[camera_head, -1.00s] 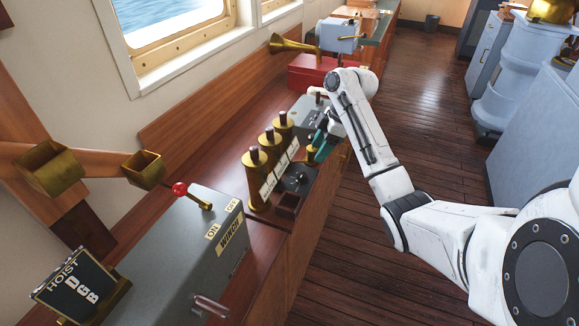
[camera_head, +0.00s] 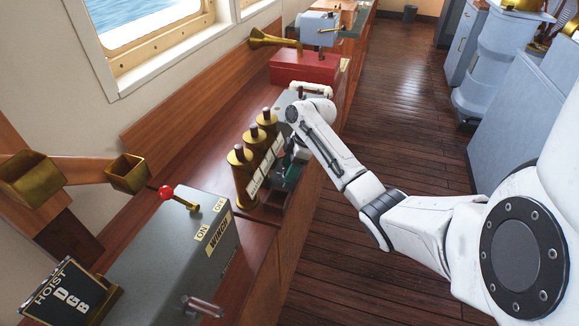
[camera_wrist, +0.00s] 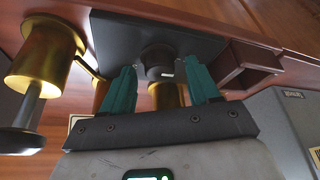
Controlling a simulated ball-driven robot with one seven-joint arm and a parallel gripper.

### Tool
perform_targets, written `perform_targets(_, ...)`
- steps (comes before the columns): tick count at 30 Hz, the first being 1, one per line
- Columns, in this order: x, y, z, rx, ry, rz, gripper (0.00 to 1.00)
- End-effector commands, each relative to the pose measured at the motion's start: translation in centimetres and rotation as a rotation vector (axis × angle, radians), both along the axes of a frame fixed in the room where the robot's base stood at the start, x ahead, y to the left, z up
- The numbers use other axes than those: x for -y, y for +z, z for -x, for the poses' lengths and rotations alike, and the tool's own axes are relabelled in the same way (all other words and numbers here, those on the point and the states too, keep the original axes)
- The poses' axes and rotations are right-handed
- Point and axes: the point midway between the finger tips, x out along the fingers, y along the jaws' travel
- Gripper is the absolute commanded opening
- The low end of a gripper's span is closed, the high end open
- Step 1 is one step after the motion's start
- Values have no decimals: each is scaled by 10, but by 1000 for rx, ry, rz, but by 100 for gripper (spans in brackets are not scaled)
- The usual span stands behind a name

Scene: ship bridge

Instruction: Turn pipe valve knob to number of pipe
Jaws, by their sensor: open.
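Three brass pipes with dark tops stand in a row on the wooden console, with white label plates in front: the near pipe (camera_head: 243,178), the middle pipe (camera_head: 256,142) and the far pipe (camera_head: 268,122). My gripper (camera_head: 290,160) is beside them, its teal fingers partly hidden by my arm. In the wrist view, the dark valve knob (camera_wrist: 159,64) with a pale mark sits on a black plate (camera_wrist: 122,38). My gripper (camera_wrist: 161,78) is open, one finger on either side of the knob. I cannot tell whether they touch it. The pipe numbers are not readable.
A small wooden box (camera_wrist: 235,77) adjoins the plate. A grey winch box (camera_head: 170,255) with a red-tipped lever (camera_head: 167,193) stands nearer on the console. A red box (camera_head: 305,68) stands farther back. The floor (camera_head: 400,120) to the right is clear.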

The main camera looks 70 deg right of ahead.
Motion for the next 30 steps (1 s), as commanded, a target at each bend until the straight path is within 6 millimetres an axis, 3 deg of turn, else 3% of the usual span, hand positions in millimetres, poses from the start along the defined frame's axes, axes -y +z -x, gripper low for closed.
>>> perform_targets(6, 0, 0, 0, 0, 0, -1, 59)
perform_targets(23, 0, 0, 0, 0, 0, -1, 5)
perform_targets(30, -1, 1, 0, -1, -20, -1, 5)
